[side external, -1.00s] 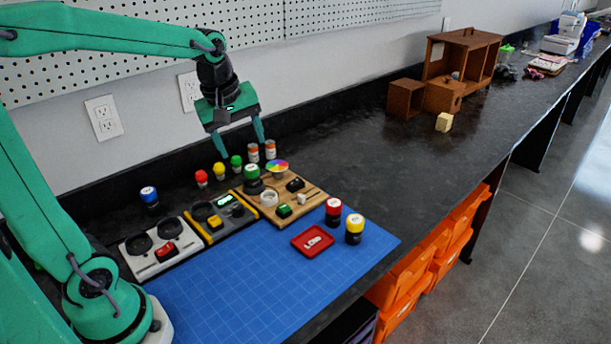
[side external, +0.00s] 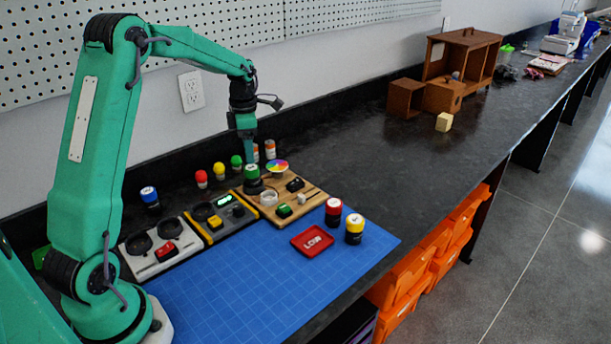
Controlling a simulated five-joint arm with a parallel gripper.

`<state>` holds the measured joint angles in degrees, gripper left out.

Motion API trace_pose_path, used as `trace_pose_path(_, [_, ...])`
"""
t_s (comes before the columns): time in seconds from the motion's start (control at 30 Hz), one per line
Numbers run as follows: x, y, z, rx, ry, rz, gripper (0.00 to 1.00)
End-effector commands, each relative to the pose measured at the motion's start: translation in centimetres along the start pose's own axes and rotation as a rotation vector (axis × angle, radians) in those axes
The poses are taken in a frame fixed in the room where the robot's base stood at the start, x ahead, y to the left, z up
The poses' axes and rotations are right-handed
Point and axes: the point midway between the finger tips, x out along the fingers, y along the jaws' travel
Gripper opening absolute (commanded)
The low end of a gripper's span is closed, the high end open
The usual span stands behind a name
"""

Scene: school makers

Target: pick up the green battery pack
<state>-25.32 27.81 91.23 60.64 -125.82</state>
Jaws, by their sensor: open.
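The green battery pack (side external: 252,174), a dark cylinder with a green top, stands upright at the back left of the wooden board (side external: 315,198). My gripper (side external: 247,158) points down just above or behind its top. The jaws are open but seen edge-on, so one finger covers the other. I cannot tell whether the fingertips touch the pack. Nothing shows between the fingers.
Red (side external: 333,210) and yellow (side external: 354,229) packs stand at the right by the red tray (side external: 312,241) marked LOW; a blue one (side external: 149,197) stands at left. Small bulbs (side external: 219,171) and cans stand close behind. The blue mat (side external: 240,285) is mostly clear.

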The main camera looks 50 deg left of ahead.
Motion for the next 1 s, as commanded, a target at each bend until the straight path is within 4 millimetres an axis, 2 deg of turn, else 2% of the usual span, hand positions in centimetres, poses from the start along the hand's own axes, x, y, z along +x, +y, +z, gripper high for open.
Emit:
trace_pose_path(0.27, [0.5, 0.4, -0.1, -0.036, 0.004, -0.005, 0.63])
trace_pose_path(0.6, [2.9, 0.3, -0.1, -0.033, 0.004, -0.005, 0.63])
trace_pose_path(0.87, [3.2, 0.3, 0.0, -0.033, 0.004, -0.005, 0.63])
trace_pose_path(1.0, [4.2, 0.2, 0.0, -0.032, 0.005, -0.006, 0.63])
